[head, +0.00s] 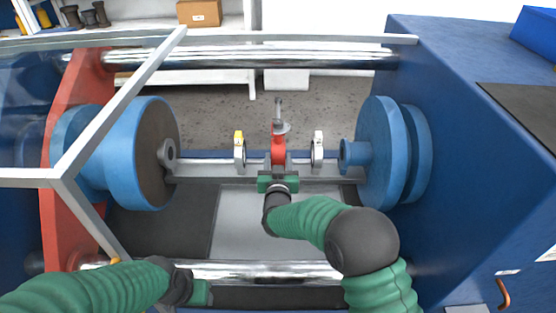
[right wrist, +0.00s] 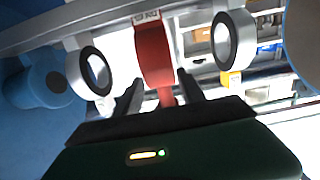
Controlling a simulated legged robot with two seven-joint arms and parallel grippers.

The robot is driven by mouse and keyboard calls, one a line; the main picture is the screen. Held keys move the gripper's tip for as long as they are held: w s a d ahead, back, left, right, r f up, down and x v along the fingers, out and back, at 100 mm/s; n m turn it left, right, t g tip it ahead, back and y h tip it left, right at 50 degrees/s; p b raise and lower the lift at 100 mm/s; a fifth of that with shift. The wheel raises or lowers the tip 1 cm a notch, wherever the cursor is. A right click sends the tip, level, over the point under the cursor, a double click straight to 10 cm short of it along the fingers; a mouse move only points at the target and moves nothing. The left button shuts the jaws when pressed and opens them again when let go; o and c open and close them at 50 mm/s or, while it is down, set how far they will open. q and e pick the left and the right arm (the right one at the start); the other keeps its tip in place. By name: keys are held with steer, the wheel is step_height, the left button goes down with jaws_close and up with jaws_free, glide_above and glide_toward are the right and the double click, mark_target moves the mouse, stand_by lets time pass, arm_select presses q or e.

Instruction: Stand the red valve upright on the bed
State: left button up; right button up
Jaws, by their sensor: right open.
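The red valve (head: 278,150) is in the middle of the machine, above the grey bed, seen edge-on with a grey part rising above it. In the right wrist view, the red valve (right wrist: 153,55) has its narrow red neck between my fingers. My right gripper (right wrist: 160,93) is open around that neck, with gaps on both sides. It shows in the head view just in front of the valve. I cannot tell whether the valve's foot touches the bed (head: 210,170). My left gripper (head: 200,292) is low at the front left, away from the valve; its fingers are hidden.
A yellow-tagged ring (head: 240,152) and a white-tagged ring (head: 318,150) flank the valve closely. Blue round heads stand at the left (head: 150,150) and right (head: 380,150). Steel bars run behind (head: 250,57) and in front (head: 270,270). A grey frame (head: 120,105) crosses the left.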

steer(key=shift+o, duration=0.3)
steer(key=o, duration=0.5)
steer(key=shift+s+f, duration=0.1)
steer(key=shift+f, duration=0.2)
steer(key=shift+s+r, duration=0.2)
steer(key=shift+s, duration=0.2)
steer(key=shift+s+r+p, duration=0.3)
steer(key=shift+s+p, duration=0.2)
steer(key=shift+s, duration=2.1)
steer(key=shift+s+r+p, duration=0.3)
steer(key=shift+s+p, duration=0.25)
steer(key=shift+s, duration=2.1)
steer(key=shift+s+r+p, duration=0.3)
steer(key=shift+s+p, duration=0.2)
steer(key=shift+s, duration=2.1)
